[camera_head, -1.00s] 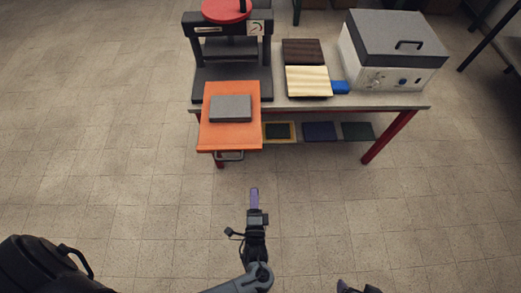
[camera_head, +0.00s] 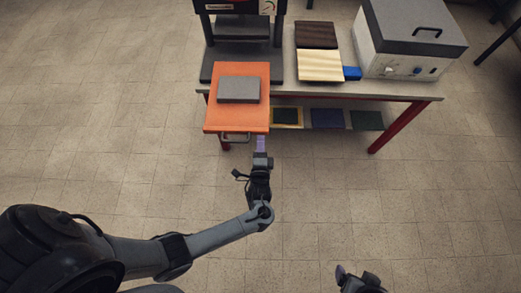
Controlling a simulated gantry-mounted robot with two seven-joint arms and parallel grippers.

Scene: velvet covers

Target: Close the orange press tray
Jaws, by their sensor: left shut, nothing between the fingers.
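The orange press tray (camera_head: 236,115) sticks out from the front of the black press (camera_head: 240,62) toward me. A grey block (camera_head: 239,90) lies on top of it. A metal handle (camera_head: 236,137) hangs at the tray's front edge. My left gripper (camera_head: 261,145) is shut and empty, just right of the handle and by the tray's front right corner. I cannot tell whether it touches the tray. My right gripper (camera_head: 358,279) shows only in part at the bottom edge, and its finger state is unclear.
The press stands on a grey table (camera_head: 385,90) with red legs. To its right are a dark board (camera_head: 317,35), a light board (camera_head: 320,65), a blue block (camera_head: 352,73) and a white box with a grey lid (camera_head: 415,45). A lower shelf holds several coloured panels. The floor in front is clear.

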